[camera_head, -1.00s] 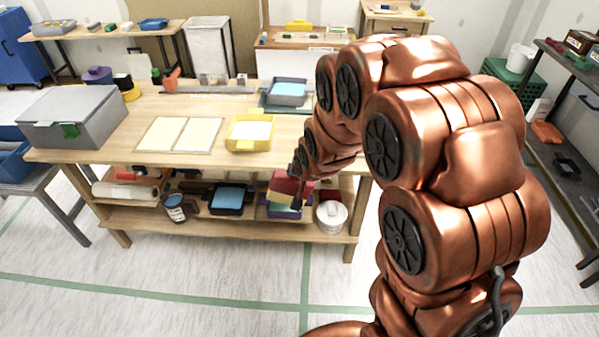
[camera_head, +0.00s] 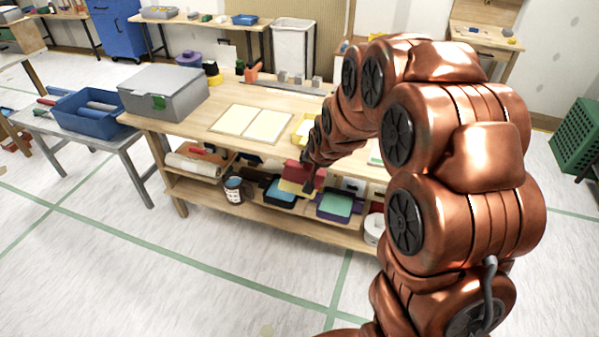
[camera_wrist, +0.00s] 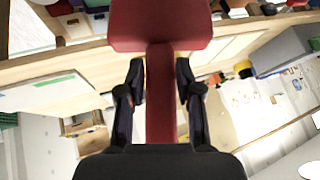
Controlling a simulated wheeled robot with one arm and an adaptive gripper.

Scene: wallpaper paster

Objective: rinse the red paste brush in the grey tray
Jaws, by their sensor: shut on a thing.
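My gripper (camera_head: 308,180) is shut on the red paste brush (camera_head: 297,170). The grey tray with blue water is not visible now in the head view; my copper arm covers that part of the bench. I cannot make it out in the wrist view.
The workbench (camera_head: 190,122) holds a lidded grey box (camera_head: 165,92), pale sheets (camera_head: 250,122) and a partly hidden yellow tray (camera_head: 303,128). Its lower shelf holds a can (camera_head: 234,190) and blue-filled tray (camera_head: 280,193). A stool with a blue bin (camera_head: 92,122) stands left. Front floor is clear.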

